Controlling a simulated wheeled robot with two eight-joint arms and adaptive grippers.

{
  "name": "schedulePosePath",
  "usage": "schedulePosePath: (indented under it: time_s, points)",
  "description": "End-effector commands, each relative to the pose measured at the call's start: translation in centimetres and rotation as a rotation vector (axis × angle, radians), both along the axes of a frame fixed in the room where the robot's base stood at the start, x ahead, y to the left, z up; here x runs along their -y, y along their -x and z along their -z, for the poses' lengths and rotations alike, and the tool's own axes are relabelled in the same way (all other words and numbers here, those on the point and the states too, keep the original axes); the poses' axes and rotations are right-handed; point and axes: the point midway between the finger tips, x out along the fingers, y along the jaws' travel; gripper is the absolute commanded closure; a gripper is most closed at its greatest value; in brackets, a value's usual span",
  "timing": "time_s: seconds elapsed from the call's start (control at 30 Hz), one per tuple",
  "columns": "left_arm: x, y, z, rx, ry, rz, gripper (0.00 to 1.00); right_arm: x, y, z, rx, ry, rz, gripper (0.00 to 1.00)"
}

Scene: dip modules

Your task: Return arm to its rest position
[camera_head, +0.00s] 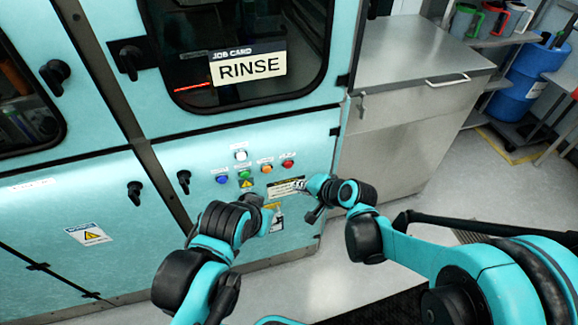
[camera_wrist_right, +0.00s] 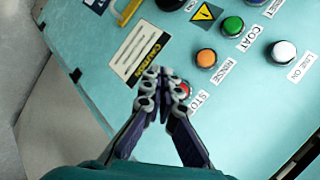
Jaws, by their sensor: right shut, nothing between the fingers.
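My right arm reaches in from the right in the head view, and its gripper (camera_head: 303,186) is in front of the teal panel, below the red button (camera_head: 288,163). In the right wrist view the gripper (camera_wrist_right: 163,82) has its fingers together with nothing between them. The red button (camera_wrist_right: 184,89) is partly hidden behind the fingers. My left arm comes up from the bottom in the head view, and its gripper (camera_head: 270,208) is near the lower panel, largely hidden by its own wrist.
The panel also has white (camera_head: 240,155), blue (camera_head: 222,180), green (camera_head: 244,174) and orange (camera_head: 266,169) buttons. A RINSE job card (camera_head: 248,66) is on the window above. A grey cabinet (camera_head: 410,70) stands to the right, with a blue barrel (camera_head: 530,80) beyond. Floor is clear between.

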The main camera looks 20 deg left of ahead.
Motion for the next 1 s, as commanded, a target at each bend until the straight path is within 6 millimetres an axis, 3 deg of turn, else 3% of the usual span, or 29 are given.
schedulePosePath:
  time_s: [0.57,0.67,0.73,1.0]
  points:
    - [0.0,0.0,0.0,0.0,0.0,0.0,0.6,0.5,0.0,-0.3,0.007,0.01,0.001,1.0]
    - [0.0,0.0,0.0,0.0,0.0,0.0,0.6,2.5,0.2,-1.4,0.034,0.052,0.004,1.0]
    - [0.0,0.0,0.0,0.0,0.0,0.0,0.6,4.9,0.6,-2.6,0.067,0.106,0.005,1.0]
    - [0.0,0.0,0.0,0.0,0.0,0.0,0.6,17.1,4.9,-6.6,0.194,0.41,-0.01,1.0]
